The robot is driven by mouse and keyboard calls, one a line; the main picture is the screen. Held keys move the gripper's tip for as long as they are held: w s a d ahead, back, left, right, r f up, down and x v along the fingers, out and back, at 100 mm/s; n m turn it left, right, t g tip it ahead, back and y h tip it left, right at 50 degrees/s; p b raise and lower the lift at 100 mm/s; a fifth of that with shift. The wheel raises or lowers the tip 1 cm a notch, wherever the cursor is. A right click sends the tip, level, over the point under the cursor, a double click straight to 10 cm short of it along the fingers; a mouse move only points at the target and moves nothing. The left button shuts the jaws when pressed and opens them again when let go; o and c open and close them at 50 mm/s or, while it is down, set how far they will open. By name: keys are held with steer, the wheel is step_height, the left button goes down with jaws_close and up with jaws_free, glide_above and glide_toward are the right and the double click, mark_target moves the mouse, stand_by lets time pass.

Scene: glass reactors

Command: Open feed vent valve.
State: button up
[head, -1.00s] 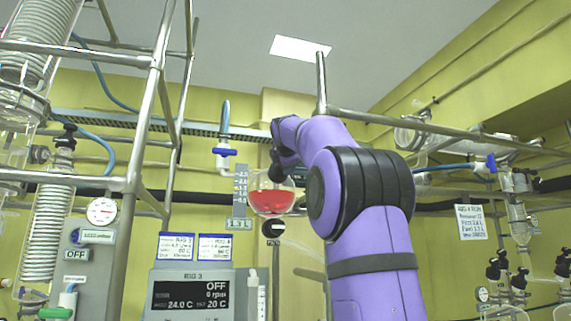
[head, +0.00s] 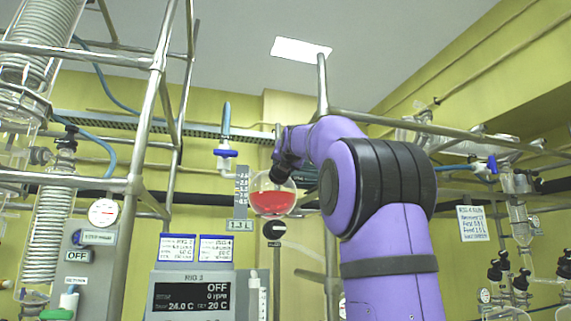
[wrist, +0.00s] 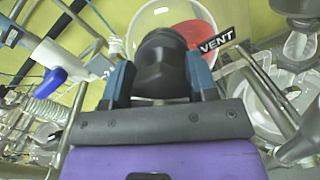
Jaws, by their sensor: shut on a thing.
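The feed vessel (head: 272,201) is a round clear flask with red liquid, left of my arm in the head view. A black faceted vent valve knob (wrist: 160,62) sits at the vessel in the wrist view. A black tag reading VENT (wrist: 217,41) is just right of it. My gripper (wrist: 160,78) is shut on this knob, with one blue finger on each side. In the head view my gripper (head: 279,171) is a small dark shape at the top of the flask, partly hidden by my wrist. The valve's inner position cannot be seen.
A blue-handled valve (head: 225,153) is left of the flask, above a level scale (head: 242,186). A reactor controller reading OFF (head: 190,295) stands below. A metal frame (head: 150,100) rises at left, and a horizontal rail (head: 440,129) crosses behind my arm.

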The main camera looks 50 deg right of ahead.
steer(key=shift+f+n+y, duration=0.15)
steer(key=shift+n+y, duration=0.15)
steer(key=shift+n, duration=0.5)
steer(key=o, duration=0.9)
steer(key=shift+a, duration=0.1)
steer(key=v, duration=1)
steer(key=shift+s+a+f, duration=0.15)
steer(key=shift+s, duration=0.2)
